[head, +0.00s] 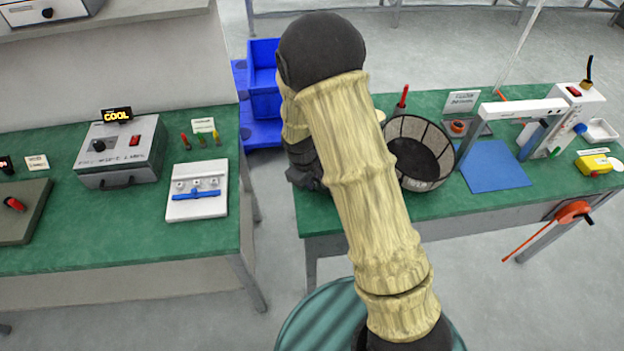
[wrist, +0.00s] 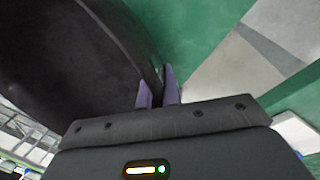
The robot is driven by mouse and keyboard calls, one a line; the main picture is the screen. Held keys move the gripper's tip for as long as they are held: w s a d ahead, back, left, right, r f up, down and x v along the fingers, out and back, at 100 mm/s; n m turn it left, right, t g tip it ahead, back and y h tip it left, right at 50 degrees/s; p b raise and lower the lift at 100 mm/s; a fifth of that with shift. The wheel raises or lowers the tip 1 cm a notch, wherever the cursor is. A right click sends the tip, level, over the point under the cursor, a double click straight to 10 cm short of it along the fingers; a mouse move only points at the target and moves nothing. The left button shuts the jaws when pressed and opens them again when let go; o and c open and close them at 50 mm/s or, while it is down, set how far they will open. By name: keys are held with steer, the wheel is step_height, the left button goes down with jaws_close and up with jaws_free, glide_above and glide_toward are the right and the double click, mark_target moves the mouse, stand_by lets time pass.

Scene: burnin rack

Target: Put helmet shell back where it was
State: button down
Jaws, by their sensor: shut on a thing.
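In the wrist view, my gripper (wrist: 157,85) has its two purple fingers closed together at the edge of a large, dark, curved thing, which I take to be the helmet shell (wrist: 75,60). The shell fills the left of that view, and green tabletop shows beyond the fingertips. In the head view my arm hides the gripper's fingers and the grip. A dark, open, bowl-shaped thing with a panelled inner wall (head: 433,135) stands at the left part of the right table, just right of my arm. I cannot tell for sure whether it is the held shell.
The right green table (head: 480,203) also holds a blue mat (head: 493,168), a white fixture (head: 575,112) and a yellow device (head: 593,164). Blue bins (head: 264,90) stand in the gap between tables. The left table holds a grey COOL box (head: 120,150) and a white tray (head: 197,207).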

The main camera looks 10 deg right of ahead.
steer(key=shift+s, duration=0.15)
steer(key=shift+f, duration=0.15)
steer(key=c, duration=1.6)
jaws_free()
steer(key=r, duration=0.4)
steer(key=s+a+r, duration=0.1)
steer(key=r, duration=0.7)
steer(key=shift+s+a, duration=0.2)
steer(key=shift+a, duration=0.15)
